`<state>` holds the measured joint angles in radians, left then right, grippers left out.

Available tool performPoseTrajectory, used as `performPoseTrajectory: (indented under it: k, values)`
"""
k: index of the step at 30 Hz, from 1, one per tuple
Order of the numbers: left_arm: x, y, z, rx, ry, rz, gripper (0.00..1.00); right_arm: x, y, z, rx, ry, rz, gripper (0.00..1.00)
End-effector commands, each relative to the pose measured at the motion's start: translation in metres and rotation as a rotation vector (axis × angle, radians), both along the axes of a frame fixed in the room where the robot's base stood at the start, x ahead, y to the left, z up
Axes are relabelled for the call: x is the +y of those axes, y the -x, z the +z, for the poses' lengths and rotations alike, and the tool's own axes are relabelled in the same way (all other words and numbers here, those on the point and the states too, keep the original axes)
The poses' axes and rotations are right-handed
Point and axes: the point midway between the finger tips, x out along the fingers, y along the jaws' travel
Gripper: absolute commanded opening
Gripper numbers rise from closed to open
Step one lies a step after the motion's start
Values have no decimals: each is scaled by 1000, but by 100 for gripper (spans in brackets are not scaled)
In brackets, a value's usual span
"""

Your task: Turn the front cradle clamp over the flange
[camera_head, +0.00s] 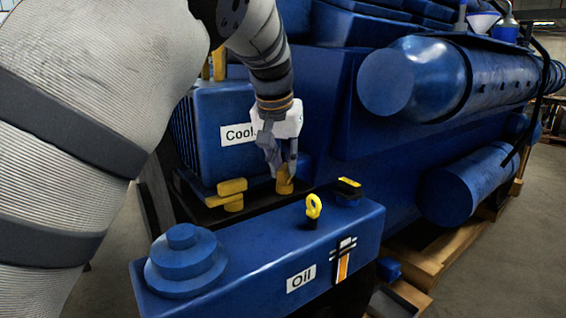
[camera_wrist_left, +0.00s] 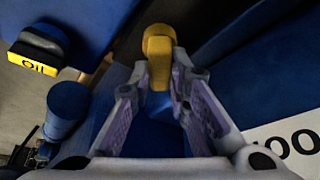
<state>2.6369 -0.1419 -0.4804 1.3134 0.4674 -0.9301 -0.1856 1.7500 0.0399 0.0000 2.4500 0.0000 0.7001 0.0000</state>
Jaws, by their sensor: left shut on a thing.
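My left gripper (camera_head: 279,168) reaches down in front of the blue cooler box and is shut on a yellow clamp (camera_head: 285,186). In the left wrist view the gripper's fingers (camera_wrist_left: 161,82) close on both sides of this clamp (camera_wrist_left: 158,45), whose rounded yellow end sticks out beyond the tips. A second yellow clamp (camera_head: 232,194) sits to the left on the dark cradle ledge, apart from the gripper. I cannot tell from the labels which clamp is the front one. The flange under the held clamp is mostly hidden. My right gripper is not in view.
The blue cooler (camera_head: 213,120) stands right behind the clamps. The blue oil box (camera_head: 335,235) with a yellow ring handle (camera_head: 313,207) and a black-yellow cap (camera_head: 348,190) lies in front. A large blue cylinder (camera_head: 440,75) fills the right.

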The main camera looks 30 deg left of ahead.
Motion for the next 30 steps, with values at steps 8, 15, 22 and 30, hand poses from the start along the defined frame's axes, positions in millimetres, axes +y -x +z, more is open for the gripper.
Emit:
performPoseTrajectory:
  k: [8,15,22,30]
  values:
    - [-2,-1,0,-1,-2,257,0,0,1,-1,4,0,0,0]
    - [-2,-2,-2,1,-3,481,0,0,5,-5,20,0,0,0]
    - [-3,-3,-3,3,-2,667,0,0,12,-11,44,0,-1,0]
    - [-3,-4,-2,2,-2,818,0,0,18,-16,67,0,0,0]
